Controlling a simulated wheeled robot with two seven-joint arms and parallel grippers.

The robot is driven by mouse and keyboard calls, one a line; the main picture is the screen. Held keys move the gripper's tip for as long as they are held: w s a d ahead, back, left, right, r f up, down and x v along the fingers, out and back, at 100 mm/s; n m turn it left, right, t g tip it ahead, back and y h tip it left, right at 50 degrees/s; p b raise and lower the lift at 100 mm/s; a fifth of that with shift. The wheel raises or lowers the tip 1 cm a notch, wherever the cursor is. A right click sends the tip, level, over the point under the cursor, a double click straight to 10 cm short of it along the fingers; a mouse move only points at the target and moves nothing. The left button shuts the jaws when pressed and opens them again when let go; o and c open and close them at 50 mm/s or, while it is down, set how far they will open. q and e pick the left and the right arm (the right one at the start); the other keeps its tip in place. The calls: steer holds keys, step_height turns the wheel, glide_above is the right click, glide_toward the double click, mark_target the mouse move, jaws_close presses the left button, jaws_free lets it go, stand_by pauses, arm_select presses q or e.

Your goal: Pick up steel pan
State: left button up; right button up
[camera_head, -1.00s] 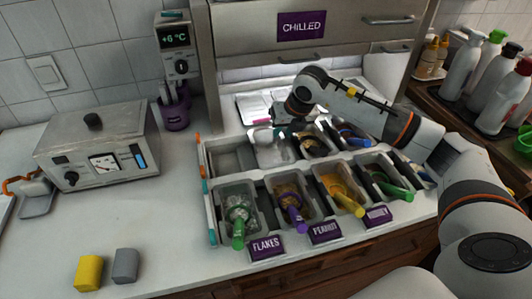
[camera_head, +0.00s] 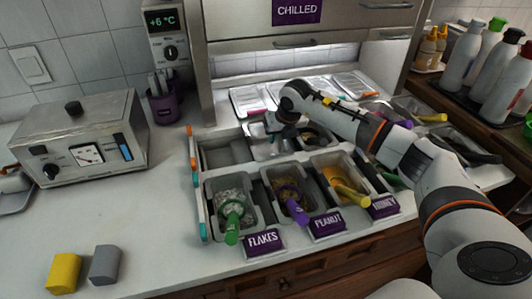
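A steel pan (camera_head: 261,151) sits in the back row of the topping rack (camera_head: 201,219), to the right of an empty-looking slot. My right gripper (camera_head: 274,127) is at this pan's far edge, pointing down, with its wrist partly covering the pan. Its fingers are small and dark, so I cannot tell whether they are open or touch the rim. Other steel pans hold toppings in the front row: flakes (camera_head: 231,194), peanut (camera_head: 288,184) and honey (camera_head: 338,180). My forearm hides part of the back row. My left gripper is out of view.
The chilled cabinet (camera_head: 296,46) stands behind the rack, with more pans (camera_head: 248,100) beneath its front. A grey appliance (camera_head: 83,138) stands at left. Yellow (camera_head: 64,272) and grey (camera_head: 104,264) blocks lie front left. Bottles (camera_head: 463,65) crowd the right. The left counter middle is clear.

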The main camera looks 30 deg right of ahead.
jaws_close()
stand_by(1.5)
